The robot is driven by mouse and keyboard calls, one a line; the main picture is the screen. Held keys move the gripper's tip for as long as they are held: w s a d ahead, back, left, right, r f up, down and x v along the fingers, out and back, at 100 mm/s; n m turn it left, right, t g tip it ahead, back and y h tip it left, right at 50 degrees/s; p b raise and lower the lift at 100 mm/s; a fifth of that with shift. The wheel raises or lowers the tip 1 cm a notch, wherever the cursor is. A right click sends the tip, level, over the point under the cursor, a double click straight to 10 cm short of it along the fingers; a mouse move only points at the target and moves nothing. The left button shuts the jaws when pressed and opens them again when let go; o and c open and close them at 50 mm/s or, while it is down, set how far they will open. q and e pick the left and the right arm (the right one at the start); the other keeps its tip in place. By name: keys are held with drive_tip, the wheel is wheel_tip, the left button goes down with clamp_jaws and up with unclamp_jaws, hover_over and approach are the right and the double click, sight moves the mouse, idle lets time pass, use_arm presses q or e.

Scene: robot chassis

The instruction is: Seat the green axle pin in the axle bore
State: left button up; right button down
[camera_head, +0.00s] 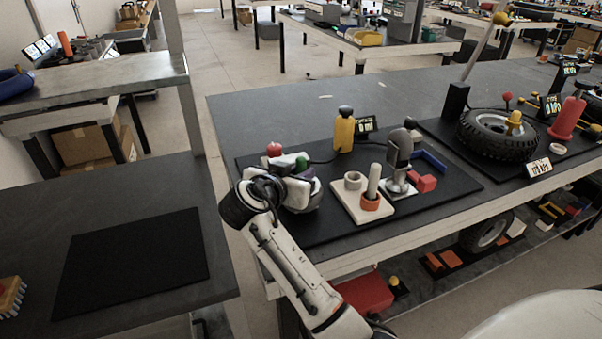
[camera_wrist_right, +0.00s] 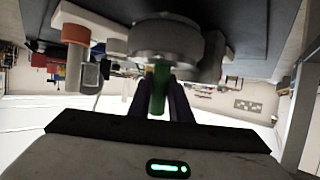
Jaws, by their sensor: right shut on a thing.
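The green axle pin (camera_wrist_right: 160,88) stands between the two dark purple fingers of my right gripper in the right wrist view, which shows the scene upside down. My right gripper (camera_wrist_right: 162,100) is shut on the pin. A round grey metal part (camera_wrist_right: 165,38) lies on the table side of the pin, in line with it. The pin's end meets or overlaps its edge; I cannot tell whether it is inside a bore. In the head view my right gripper (camera_head: 305,172) is over the left part of the black mat, with the pin's green top (camera_head: 301,163) showing. My left gripper is not in view.
A white block (camera_head: 348,209) with a ring and an orange-collared peg stands right of the gripper. A grey metal fixture (camera_head: 399,160), a yellow bottle-shaped thing (camera_head: 344,134) and red blocks (camera_head: 423,182) are nearby. A red knob (camera_head: 274,149) is just behind the gripper.

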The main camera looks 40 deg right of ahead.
drive_tip(key=shift+f, duration=0.2)
drive_tip(key=c, duration=1.6)
unclamp_jaws()
drive_tip(key=shift+c, duration=0.2)
drive_tip(key=shift+r, duration=0.2)
drive_tip(key=shift+a+r, duration=0.1)
drive_tip(key=shift+a, duration=0.05)
drive_tip(key=v, duration=0.7)
drive_tip(key=shift+r, duration=0.15)
